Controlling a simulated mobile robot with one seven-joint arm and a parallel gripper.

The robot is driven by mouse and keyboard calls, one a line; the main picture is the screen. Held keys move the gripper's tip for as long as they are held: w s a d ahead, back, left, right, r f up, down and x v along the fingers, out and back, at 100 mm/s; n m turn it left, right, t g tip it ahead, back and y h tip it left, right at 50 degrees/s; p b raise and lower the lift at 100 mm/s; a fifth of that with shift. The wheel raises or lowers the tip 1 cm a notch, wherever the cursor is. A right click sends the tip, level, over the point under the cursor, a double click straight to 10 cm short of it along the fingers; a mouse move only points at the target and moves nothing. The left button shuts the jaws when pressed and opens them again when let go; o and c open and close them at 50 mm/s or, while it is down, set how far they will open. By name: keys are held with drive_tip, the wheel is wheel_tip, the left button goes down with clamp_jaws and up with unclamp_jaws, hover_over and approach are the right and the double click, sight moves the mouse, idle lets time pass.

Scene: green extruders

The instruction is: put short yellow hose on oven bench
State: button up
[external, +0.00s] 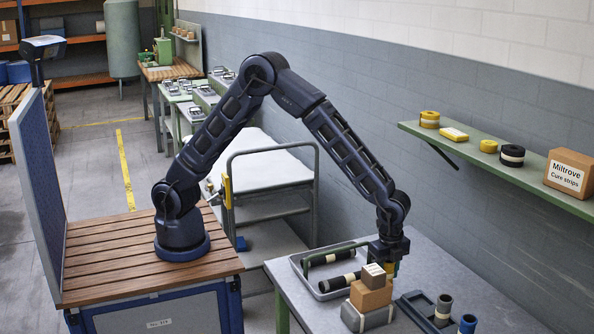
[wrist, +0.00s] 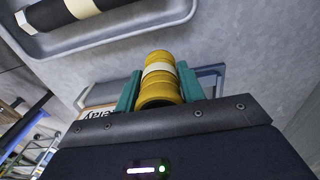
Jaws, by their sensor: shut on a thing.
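The short yellow hose (wrist: 160,77) is ribbed, with a pale band around its middle. My gripper (wrist: 159,84) is shut on it, with one teal finger on each side, in the wrist view. In the external view my gripper (external: 388,267) points down over the grey bench (external: 455,283) at the lower right, behind a stack of boxes. A bit of yellow shows there between the fingers, and the boxes hide what is below it. I cannot tell whether the hose touches the bench top. No label in view shows which bench is the oven bench.
A grey tray (external: 304,269) with black hoses lies left of my gripper. Cardboard boxes (external: 371,295) stand in front. A dark rack (external: 420,312) and upright hoses (external: 444,305) are to the right. A green wall shelf (external: 480,152) holds yellow rolls and a carton. Green benches (external: 190,102) stand further back.

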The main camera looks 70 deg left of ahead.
drive_tip(key=shift+f, duration=1.85)
drive_tip(key=shift+f, duration=0.15)
drive_tip(key=o, duration=1)
drive_tip(key=shift+o, duration=0.2)
